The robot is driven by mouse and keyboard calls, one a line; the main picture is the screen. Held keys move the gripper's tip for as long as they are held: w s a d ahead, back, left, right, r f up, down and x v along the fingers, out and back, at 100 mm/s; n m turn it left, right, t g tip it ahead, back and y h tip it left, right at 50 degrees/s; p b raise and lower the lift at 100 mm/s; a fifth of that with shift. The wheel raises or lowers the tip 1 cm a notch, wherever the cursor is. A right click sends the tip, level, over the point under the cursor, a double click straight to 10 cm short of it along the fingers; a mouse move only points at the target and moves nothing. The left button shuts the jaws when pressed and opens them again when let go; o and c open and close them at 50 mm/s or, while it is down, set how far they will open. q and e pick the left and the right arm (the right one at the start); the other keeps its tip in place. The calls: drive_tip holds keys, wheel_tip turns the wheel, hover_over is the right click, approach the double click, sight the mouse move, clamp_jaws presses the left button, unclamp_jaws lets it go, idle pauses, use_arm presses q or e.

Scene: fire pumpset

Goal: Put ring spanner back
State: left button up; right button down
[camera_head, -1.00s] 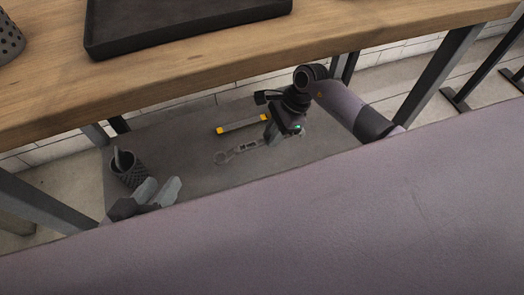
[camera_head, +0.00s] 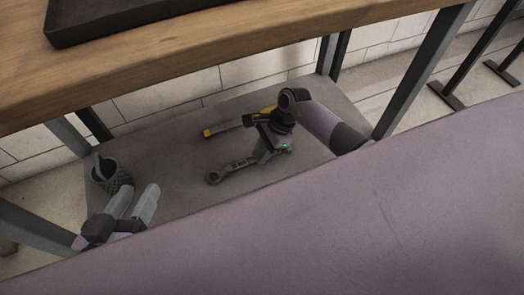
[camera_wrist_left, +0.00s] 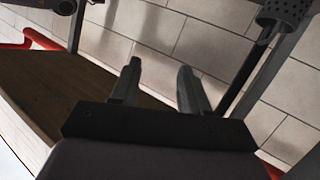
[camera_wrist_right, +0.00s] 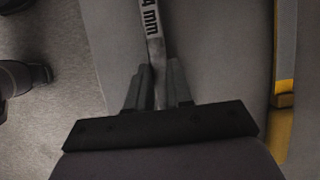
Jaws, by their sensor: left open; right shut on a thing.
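The ring spanner (camera_head: 232,168) is a grey metal bar with a ring end pointing left, over the lower grey shelf (camera_head: 180,165). My right gripper (camera_head: 266,150) is shut on its shaft. In the right wrist view the spanner (camera_wrist_right: 153,45) runs up from between the fingers, with "mm" lettering on it. It appears slightly raised, but the gap to the shelf is hard to tell. My left gripper (camera_head: 138,205) is open and empty at the shelf's left end, near a dark textured cup (camera_head: 112,176). Its parted fingers (camera_wrist_left: 158,88) show in the left wrist view.
A yellow-ended bar (camera_head: 225,128) lies on the shelf just behind the spanner. The wooden bench top (camera_head: 190,75) with a black tray (camera_head: 75,30) overhangs the shelf. Dark metal legs (camera_head: 425,70) stand at the right. A tiled wall is behind.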

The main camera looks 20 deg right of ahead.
drive_tip(key=c, duration=1)
unclamp_jaws()
